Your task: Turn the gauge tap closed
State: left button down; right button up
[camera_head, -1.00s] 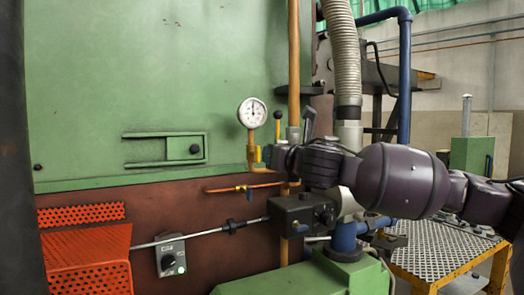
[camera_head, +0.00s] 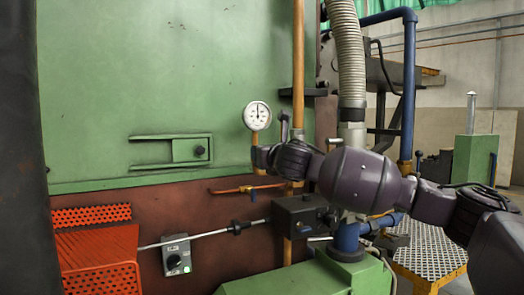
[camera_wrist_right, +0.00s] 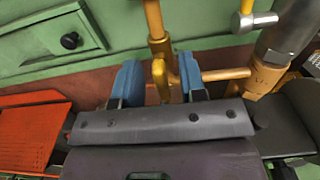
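The pressure gauge (camera_head: 257,115) is a white round dial on a brass pipe against the green furnace wall. Below it, the yellow tap (camera_wrist_right: 161,76) shows between my right gripper's two blue fingers in the wrist view. My right gripper (camera_wrist_right: 160,82) is open, with one finger on each side of the tap and visible gaps. In the head view my right gripper (camera_head: 264,157) is just below the gauge and hides most of the tap. My left gripper is in neither view.
A brass pipe (camera_head: 298,60) and a grey corrugated hose (camera_head: 347,55) stand to the right of the gauge. A black box (camera_head: 297,214) sits below my arm. An orange perforated guard (camera_head: 98,260) and a switch box (camera_head: 176,256) are lower left.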

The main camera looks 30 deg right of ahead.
jog(key=shift+w, duration=0.4)
grip_shut()
